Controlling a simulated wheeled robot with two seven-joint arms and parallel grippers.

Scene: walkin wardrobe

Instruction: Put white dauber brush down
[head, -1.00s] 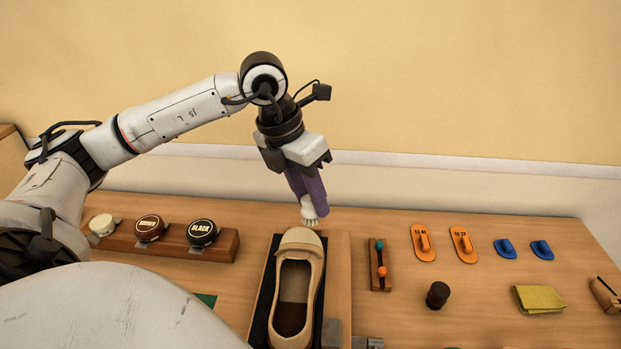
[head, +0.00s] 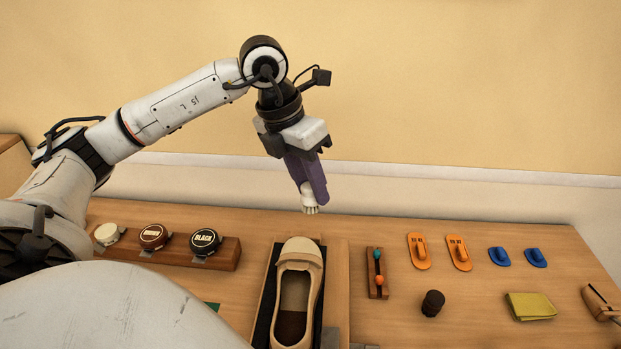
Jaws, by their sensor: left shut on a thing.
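My left gripper (head: 306,178) is shut on the white dauber brush (head: 309,198). The brush's pale head and bristles stick out below the purple fingers, and the rest of it is hidden between them. The brush is held above the back of the table, just beyond the toe of a beige shoe (head: 317,290). It looks clear of the shoe and the table top. My right gripper is not in view.
The shoe lies in a dark tray (head: 267,291). A wooden rack (head: 220,255) with several polish tins stands left. Right are a wooden holder (head: 371,262) with two coloured balls, orange and blue pieces, a dark cylinder (head: 433,303) and a yellow cloth (head: 531,306). Bare wood lies between them.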

